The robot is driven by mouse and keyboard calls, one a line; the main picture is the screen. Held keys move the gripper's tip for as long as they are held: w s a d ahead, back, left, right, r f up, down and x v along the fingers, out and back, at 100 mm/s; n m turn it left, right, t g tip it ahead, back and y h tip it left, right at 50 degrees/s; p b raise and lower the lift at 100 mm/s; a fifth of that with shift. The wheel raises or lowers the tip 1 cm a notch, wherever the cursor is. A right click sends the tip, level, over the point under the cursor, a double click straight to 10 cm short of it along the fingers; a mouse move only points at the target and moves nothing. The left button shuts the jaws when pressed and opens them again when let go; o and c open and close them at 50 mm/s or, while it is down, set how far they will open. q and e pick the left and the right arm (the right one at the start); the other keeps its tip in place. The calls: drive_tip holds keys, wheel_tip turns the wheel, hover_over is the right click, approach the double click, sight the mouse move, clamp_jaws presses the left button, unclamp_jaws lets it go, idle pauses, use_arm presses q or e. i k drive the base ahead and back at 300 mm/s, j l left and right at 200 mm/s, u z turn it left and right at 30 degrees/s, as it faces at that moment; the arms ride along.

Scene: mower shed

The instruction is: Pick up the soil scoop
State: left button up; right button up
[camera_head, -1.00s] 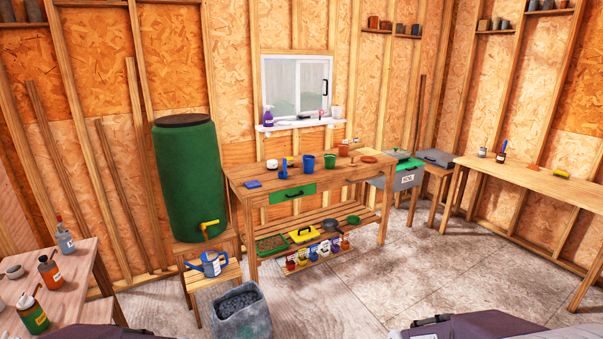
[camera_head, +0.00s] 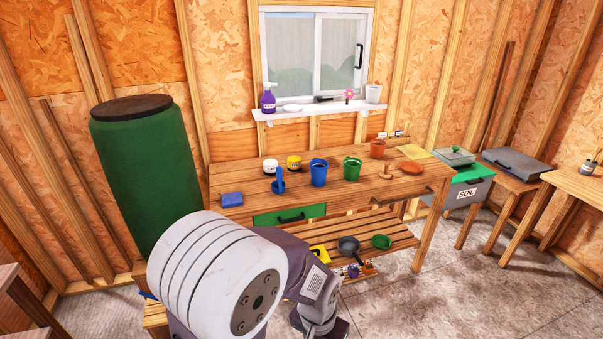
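A small blue upright tool (camera_head: 279,182), which looks like the soil scoop, stands on the wooden potting bench (camera_head: 232,179), left of a blue cup (camera_head: 319,174). Its exact shape is too small to be sure of. My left arm fills the lower middle of the view, its large white joint in front of the bench. A dark end part (camera_head: 322,324), apparently my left gripper, shows at the bottom edge, well short of the tool. Its fingers cannot be made out. My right gripper is out of view.
A green bucket (camera_head: 352,168), orange pot (camera_head: 377,149), terracotta saucer (camera_head: 411,167) and blue sponge-like block (camera_head: 232,199) stand on the bench. A green barrel (camera_head: 150,175) is at left, a soil bin (camera_head: 466,190) at right. The floor at right is clear.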

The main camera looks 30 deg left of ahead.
sight(278, 178)
drive_tip(key=i+u, duration=0.45)
drive_tip(key=i+l+u, duration=0.15)
drive_tip(key=i+u, duration=0.15)
drive_tip(key=u, duration=0.15)
drive_tip(key=i+l+u, duration=0.3)
drive_tip(key=u, duration=0.15)
drive_tip(key=i+l+u, duration=0.1)
drive_tip(key=i+u, duration=0.15)
drive_tip(key=u, duration=0.2)
drive_tip(key=i+l+u, duration=0.2)
drive_tip(key=u, duration=0.3)
drive_tip(key=i+l+u, duration=0.2)
drive_tip(key=u, duration=0.25)
drive_tip(key=i+l+u, duration=0.1)
drive_tip(key=l+u, duration=0.65)
drive_tip(key=u, duration=0.15)
drive_tip(key=i+l, duration=0.05)
